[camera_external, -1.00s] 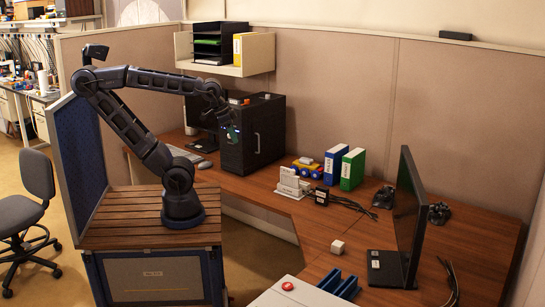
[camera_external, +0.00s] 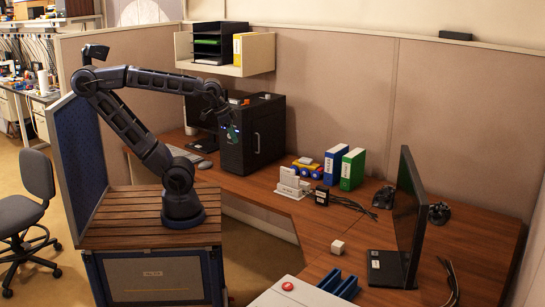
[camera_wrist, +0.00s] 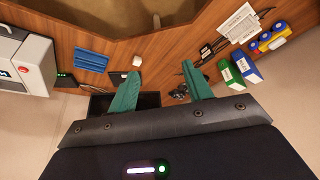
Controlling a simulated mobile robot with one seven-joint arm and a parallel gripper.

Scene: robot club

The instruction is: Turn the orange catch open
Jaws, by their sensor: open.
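A small orange piece (camera_external: 246,101), likely the orange catch, shows at the top left edge of the black case (camera_external: 262,125) on the desk. It is too small in the external view to tell how it is turned. My gripper (camera_external: 232,133) hangs in front of the case's left side, below the orange piece, and appears apart from it. In the wrist view my gripper (camera_wrist: 160,90) is open, with two green fingers well apart and nothing between them. The orange piece is not in the wrist view.
A monitor (camera_external: 200,112) and keyboard (camera_external: 184,153) are left of the case. A shelf (camera_external: 258,55) hangs above. Green (camera_external: 352,169) and blue (camera_external: 335,165) binders stand to the right. The desk's front right has a white cube (camera_external: 337,246) and another screen (camera_external: 406,215).

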